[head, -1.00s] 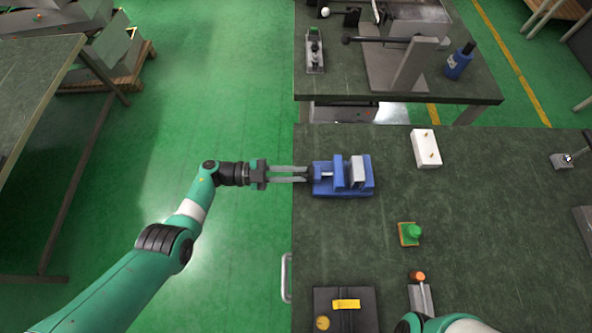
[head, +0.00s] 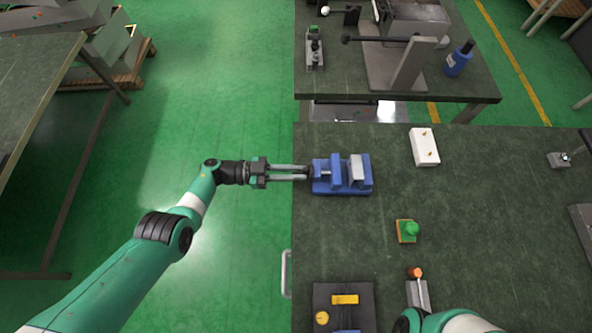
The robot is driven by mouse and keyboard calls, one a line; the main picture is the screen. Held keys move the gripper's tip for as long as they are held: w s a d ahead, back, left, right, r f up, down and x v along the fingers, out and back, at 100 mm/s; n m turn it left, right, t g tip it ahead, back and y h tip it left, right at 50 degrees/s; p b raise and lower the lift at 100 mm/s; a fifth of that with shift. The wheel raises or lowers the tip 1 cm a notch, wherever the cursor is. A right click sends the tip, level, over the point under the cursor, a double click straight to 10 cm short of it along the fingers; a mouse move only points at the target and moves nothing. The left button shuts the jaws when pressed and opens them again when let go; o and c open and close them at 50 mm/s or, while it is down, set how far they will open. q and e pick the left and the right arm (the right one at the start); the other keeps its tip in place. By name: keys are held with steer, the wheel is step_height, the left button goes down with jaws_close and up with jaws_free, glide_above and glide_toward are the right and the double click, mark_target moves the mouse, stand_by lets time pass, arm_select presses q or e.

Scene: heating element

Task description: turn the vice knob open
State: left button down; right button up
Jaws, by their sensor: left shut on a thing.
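A blue vice (head: 341,175) with a pale metal jaw sits near the left edge of the green-grey table (head: 480,230). Its knob end faces left, toward the table edge. My left gripper (head: 308,173) reaches in from the left, level with the vice, and its fingers are shut on the vice knob. The knob is small and mostly hidden between the fingertips. Of my right arm, only a green and white part shows at the bottom edge; its gripper is out of view.
A white block (head: 424,147) stands behind and right of the vice. A green button on an orange base (head: 407,231) and an orange-tipped lever (head: 417,285) are in front. A dark plate with yellow parts (head: 345,300) lies at the front left. The table's middle right is clear.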

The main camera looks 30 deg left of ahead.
stand_by(0.3)
arm_select(q)
steer(key=c, duration=0.8)
jaws_free()
steer(key=shift+c, duration=0.2)
steer(key=v, duration=1.1)
steer(key=shift+a, duration=0.25)
steer(key=shift+s, duration=0.1)
